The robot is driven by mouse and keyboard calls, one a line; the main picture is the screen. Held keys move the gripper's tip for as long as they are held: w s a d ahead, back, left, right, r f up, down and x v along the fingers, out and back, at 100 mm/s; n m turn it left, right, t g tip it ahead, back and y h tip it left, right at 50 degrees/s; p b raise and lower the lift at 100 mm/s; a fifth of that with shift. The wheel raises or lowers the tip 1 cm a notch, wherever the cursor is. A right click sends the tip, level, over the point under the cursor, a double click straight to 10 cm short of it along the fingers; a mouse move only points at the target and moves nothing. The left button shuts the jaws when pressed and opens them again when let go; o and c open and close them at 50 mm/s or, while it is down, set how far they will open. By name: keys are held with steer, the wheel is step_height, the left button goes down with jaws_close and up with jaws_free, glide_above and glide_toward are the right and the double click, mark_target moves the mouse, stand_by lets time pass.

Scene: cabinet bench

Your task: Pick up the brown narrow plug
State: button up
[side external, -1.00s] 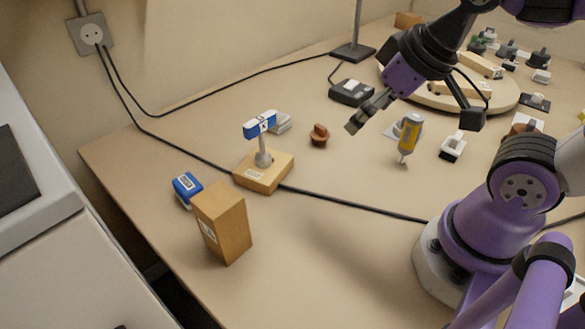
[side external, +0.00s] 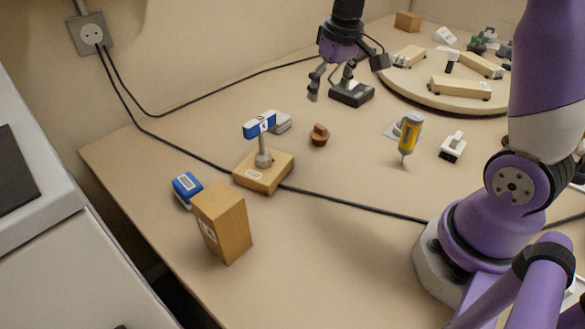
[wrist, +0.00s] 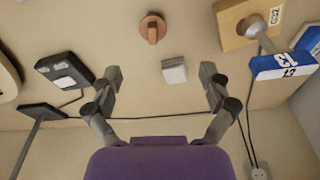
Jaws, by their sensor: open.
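The brown narrow plug (side external: 319,135) stands on the bench right of the blue-topped stand in the side external view. In the wrist view the plug (wrist: 152,28) is near the top, a round brown base with a narrow raised ridge. My gripper (side external: 330,91) is above the bench, behind and higher than the plug, with its fingers pointing down. In the wrist view my gripper (wrist: 163,84) is open and empty, its fingers spread wide, and the plug lies beyond the fingertips. Nothing hides the plug.
A pale grey block (wrist: 173,71) and the blue-topped wooden stand (side external: 263,172) are left of the plug in the side view. A dark box (side external: 351,93) is behind it. Bench in front of the plug is clear except a cable.

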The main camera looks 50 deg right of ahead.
mark_target(321, 126)
steer(key=shift+w+d+f+g, duration=0.15)
steer(key=shift+w+d+f, duration=0.25)
steer(key=shift+f, duration=0.2)
steer(key=shift+w+d+f+g, duration=0.15)
steer(key=shift+w+d+f, duration=0.15)
steer(key=shift+d+f, duration=0.25)
steer(key=f, duration=0.4)
steer(key=shift+w+d+f, duration=0.1)
steer(key=shift+w+f, duration=0.2)
steer(key=shift+f, duration=0.1)
steer(key=f, duration=0.5)
steer(key=shift+w+f, duration=0.3)
steer(key=shift+w, duration=0.1)
steer(key=c, duration=0.9)
